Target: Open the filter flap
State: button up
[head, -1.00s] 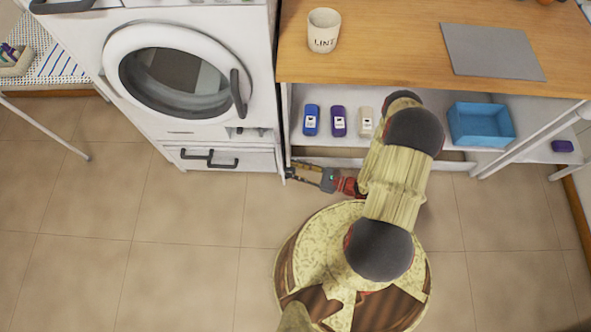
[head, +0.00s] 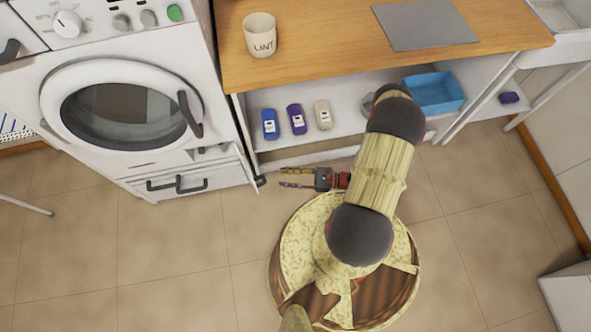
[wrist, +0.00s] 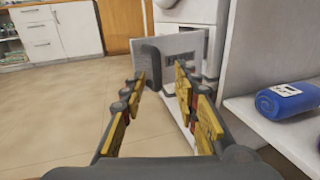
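The filter flap (wrist: 178,47) is a pale panel low on the white washing machine (head: 30,95). In the wrist view it stands out from the machine's front, swung open, with a dark handle (wrist: 151,62) near its outer end. In the head view the handle (head: 260,180) shows as a small dark piece by the machine's lower right corner. My gripper (head: 282,178) is just right of the handle, apart from it. In the wrist view my gripper (wrist: 160,76) is open and empty, its fingers spread toward the handle. The space behind the flap is mostly hidden.
Above, a LINT cup (head: 260,35) stands on the wooden top (head: 335,40). The tiled floor (head: 165,260) is clear.

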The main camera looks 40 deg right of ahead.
jog(key=shift+v, duration=1.75)
